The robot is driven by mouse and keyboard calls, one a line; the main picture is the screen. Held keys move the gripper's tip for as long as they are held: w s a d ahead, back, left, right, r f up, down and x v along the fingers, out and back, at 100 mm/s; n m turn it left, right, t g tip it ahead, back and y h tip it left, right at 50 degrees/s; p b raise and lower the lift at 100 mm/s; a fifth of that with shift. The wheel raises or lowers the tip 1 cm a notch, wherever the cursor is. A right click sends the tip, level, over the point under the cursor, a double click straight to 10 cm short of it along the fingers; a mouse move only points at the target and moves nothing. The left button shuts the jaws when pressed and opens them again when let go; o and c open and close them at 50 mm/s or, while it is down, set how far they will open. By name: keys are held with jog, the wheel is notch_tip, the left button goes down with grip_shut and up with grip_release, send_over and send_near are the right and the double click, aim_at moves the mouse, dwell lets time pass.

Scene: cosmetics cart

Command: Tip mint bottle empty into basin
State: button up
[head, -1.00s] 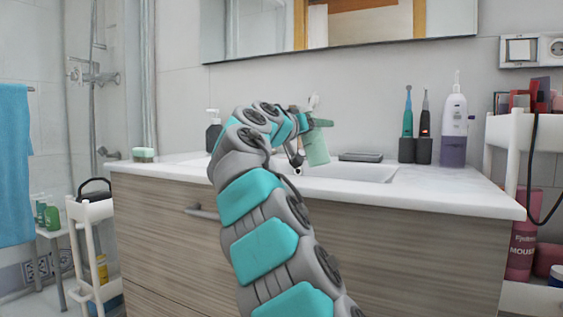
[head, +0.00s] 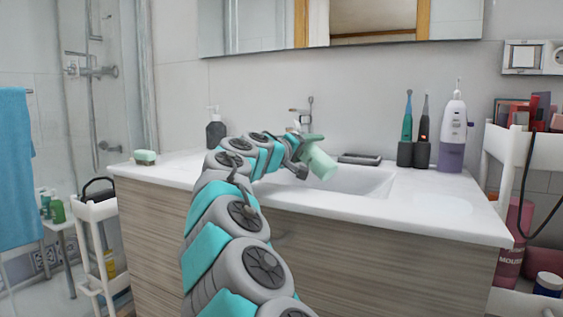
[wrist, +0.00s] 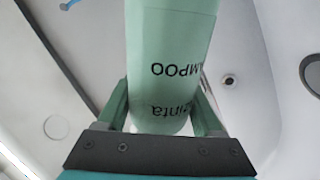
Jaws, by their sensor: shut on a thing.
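The mint bottle (head: 320,163) is held over the sink basin (head: 372,184), tilted, with its lower end toward the right in the head view. In the wrist view the bottle (wrist: 170,60) fills the middle, and its black shampoo lettering reads upside down. My gripper (head: 308,148) is shut on the bottle, with one green finger on each side of it in the wrist view (wrist: 160,108). The basin's drain hole (wrist: 228,80) shows right of the bottle. The bottle's mouth is out of sight, and I see no liquid stream.
A faucet (head: 303,112) stands behind the basin. A dark soap dispenser (head: 216,130) is on the left. A dark flat dish (head: 359,159), two electric toothbrushes (head: 413,140) and a white-and-purple water flosser (head: 453,132) stand on the right. My arm crosses the counter front.

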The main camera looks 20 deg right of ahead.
jog(key=n+p, duration=0.1)
jog(key=p, duration=0.1)
jog(key=shift+s+f+n+p, duration=0.2)
jog(key=shift+n+p, duration=0.1)
jog(key=shift+n, duration=0.1)
jog(key=shift+w+f+n+p, duration=0.1)
jog(key=shift+f+n+p, duration=0.1)
jog(key=shift+n+p, duration=0.55)
jog(key=n, duration=0.1)
jog(key=w+n+p, duration=0.1)
jog(key=n, duration=0.1)
jog(key=shift+w+a+f+g+p, duration=0.2)
jog(key=shift+a+f+g+p, duration=0.1)
jog(key=shift+f+p, duration=0.1)
jog(key=shift+w+f+n, duration=0.1)
jog(key=shift+f+n, duration=0.15)
jog(key=shift+n, duration=0.5)
jog(key=shift+w+r+n, duration=0.15)
jog(key=shift+r+n, duration=0.2)
jog(key=shift+n, duration=0.45)
jog(key=shift+w+a+r+n, duration=0.15)
jog(key=shift+r+n, duration=0.1)
jog(key=shift+n, duration=0.15)
jog(key=shift+w+a+r+n+g, duration=0.1)
jog(key=shift+w+r+n+g, duration=0.1)
jog(key=shift+n, duration=0.35)
jog(key=shift+w+r+n+g, duration=0.1)
jog(key=shift+r+n, duration=0.05)
jog(key=shift+n, duration=0.4)
